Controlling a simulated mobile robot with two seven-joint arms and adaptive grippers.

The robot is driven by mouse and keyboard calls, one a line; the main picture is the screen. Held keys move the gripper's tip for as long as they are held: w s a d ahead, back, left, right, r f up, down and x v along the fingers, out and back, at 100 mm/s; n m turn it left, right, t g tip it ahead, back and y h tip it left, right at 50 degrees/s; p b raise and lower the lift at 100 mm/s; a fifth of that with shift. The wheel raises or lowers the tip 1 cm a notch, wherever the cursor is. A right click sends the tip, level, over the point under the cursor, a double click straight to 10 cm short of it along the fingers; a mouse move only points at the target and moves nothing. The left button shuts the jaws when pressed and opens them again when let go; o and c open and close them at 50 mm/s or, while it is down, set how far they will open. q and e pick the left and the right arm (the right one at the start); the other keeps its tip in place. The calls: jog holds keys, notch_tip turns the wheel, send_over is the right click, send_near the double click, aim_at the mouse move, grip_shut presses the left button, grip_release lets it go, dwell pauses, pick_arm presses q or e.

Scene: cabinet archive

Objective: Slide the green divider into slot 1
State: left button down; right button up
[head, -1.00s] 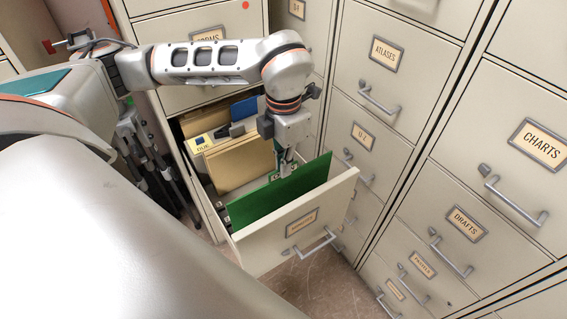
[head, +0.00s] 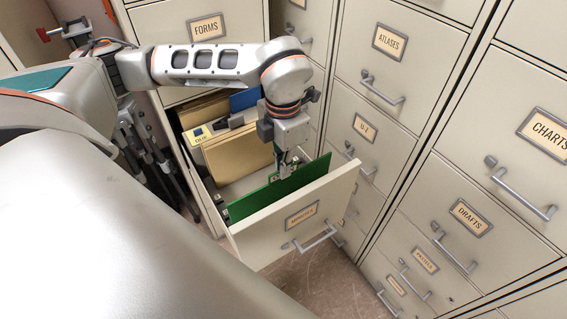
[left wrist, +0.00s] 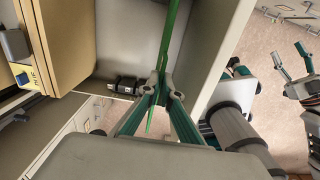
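The green divider (head: 262,196) stands upright in the open drawer (head: 295,222), just behind and roughly parallel to its front panel. My left gripper (head: 284,172) reaches down from above and is shut on the divider's upper edge. In the left wrist view the fingers (left wrist: 160,92) close on both sides of the thin green divider (left wrist: 174,25). The divider's lower part is hidden by the drawer front. I cannot tell which slot its edges are in. My right gripper (left wrist: 289,57) shows at the right of the left wrist view, fingers apart and empty.
Tan folders (head: 238,160), one with a yellow tab, and a blue folder (head: 244,100) stand farther back in the drawer. Some free floor shows between them and the divider. Closed cabinet drawers with handles (head: 383,88) rise close on the right.

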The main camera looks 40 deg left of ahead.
pick_arm(q)
jog(key=shift+f+b, duration=0.9)
jog(key=shift+f, duration=1.15)
jog(key=c, duration=2.7)
grip_release()
jog(key=o, duration=0.5)
pick_arm(e)
jog(key=f, duration=0.1)
jog(key=s+f, duration=0.1)
jog(key=shift+f, duration=0.4)
pick_arm(q)
jog(key=shift+r+p, duration=1.35)
jog(key=shift+r, duration=0.55)
jog(key=shift+r+p, duration=1.2)
jog(key=shift+r, duration=0.45)
pick_arm(e)
notch_tip(320, 180, up, 7)
jog(key=w, duration=0.2)
jog(key=shift+d+f, duration=0.1)
jog(key=shift+f, duration=0.05)
